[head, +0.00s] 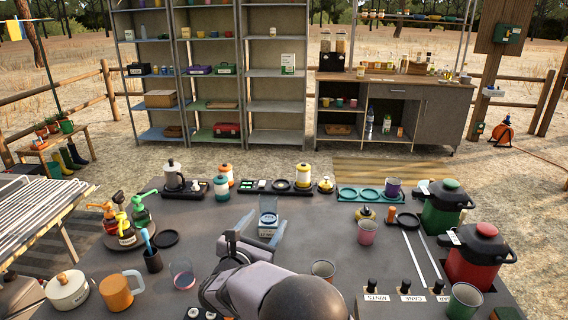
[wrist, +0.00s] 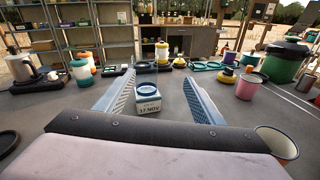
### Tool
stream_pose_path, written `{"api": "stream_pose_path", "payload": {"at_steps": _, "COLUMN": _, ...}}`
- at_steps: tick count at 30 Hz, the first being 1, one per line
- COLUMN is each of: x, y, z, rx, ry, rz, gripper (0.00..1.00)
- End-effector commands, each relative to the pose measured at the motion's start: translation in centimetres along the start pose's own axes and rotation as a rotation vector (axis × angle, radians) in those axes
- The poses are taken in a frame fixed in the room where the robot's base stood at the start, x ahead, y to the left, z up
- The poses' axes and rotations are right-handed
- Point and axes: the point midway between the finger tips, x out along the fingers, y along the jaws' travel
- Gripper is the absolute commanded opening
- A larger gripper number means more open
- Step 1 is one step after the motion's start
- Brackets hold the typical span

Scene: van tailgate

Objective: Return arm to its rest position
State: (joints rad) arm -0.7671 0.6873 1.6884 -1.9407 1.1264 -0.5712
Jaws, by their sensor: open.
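My gripper (head: 262,226) is open over the dark tabletop (head: 325,270), its two blue-grey fingers spread apart. The wrist view shows both fingers of the gripper (wrist: 158,82) reaching forward. A small white jar with a dark blue top and a label reading 17 NOV (wrist: 147,100) appears between the fingers, with visible gaps on both sides. The jar also shows in the head view (head: 267,228), partly framed by the fingers. Nothing is held. My arm comes in from the bottom middle of the head view.
Red (head: 474,262) and green (head: 442,212) jugs stand right. Black trays (head: 282,186) line the far edge.

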Motion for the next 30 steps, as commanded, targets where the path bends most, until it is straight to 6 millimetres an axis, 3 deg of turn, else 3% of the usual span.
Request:
{"api": "stream_pose_path", "payload": {"at_steps": 1, "x": 0.7, "y": -1.8, "z": 1.0, "rx": 0.080, "ry": 0.038, "rz": -0.037, "gripper": 0.62}}
{"api": "stream_pose_path", "payload": {"at_steps": 6, "x": 2.0, "y": -10.0, "z": 2.1, "rx": 0.566, "ry": 0.228, "rz": -0.234, "gripper": 0.62}}
{"api": "stream_pose_path", "payload": {"at_steps": 9, "x": 1.5, "y": -14.1, "z": 2.6, "rx": 0.926, "ry": 0.312, "rz": -0.369, "gripper": 0.62}}
{"api": "stream_pose_path", "payload": {"at_steps": 12, "x": 0.6, "y": -16.6, "z": 3.2, "rx": 1.239, "ry": 0.357, "rz": -0.480, "gripper": 0.62}}
{"api": "stream_pose_path", "payload": {"at_steps": 18, "x": -1.6, "y": -19.1, "z": 4.8, "rx": 1.756, "ry": 0.377, "rz": -0.658, "gripper": 0.62}}
{"api": "stream_pose_path", "payload": {"at_steps": 22, "x": -3.8, "y": -19.5, "z": 4.9, "rx": 2.013, "ry": 0.352, "rz": -0.793, "gripper": 0.62}}
{"api": "stream_pose_path", "payload": {"at_steps": 30, "x": -11.6, "y": -19.4, "z": 1.4, "rx": 2.217, "ry": 0.205, "rz": -1.170, "gripper": 0.62}}
